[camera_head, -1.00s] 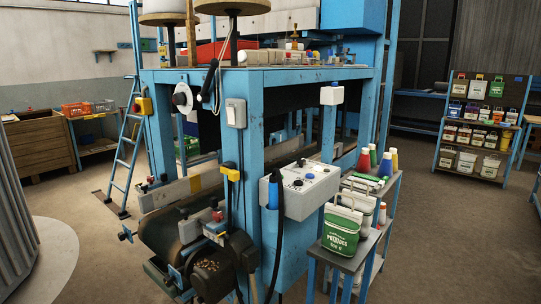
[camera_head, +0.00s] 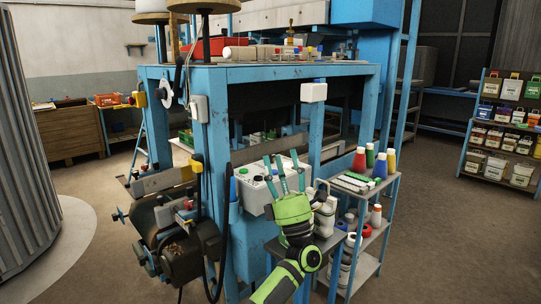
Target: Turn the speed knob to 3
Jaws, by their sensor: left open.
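The white control box (camera_head: 250,194) is fixed to the blue machine frame in the middle of the view. Its sloped top carries small dark controls (camera_head: 258,178). Which one is the speed knob, and what it points to, is too small to tell. My left gripper (camera_head: 281,158), green and black with teal fingers, reaches up from the bottom in front of the box's right part. Its fingers are spread open and hold nothing visible. They overlap the panel in the picture and hide part of it; I cannot tell any contact. My right gripper is not in view.
A side table (camera_head: 377,193) with colored thread cones (camera_head: 381,166) stands right of the box. A black cable (camera_head: 226,235) hangs left of the box. Open floor lies to the right.

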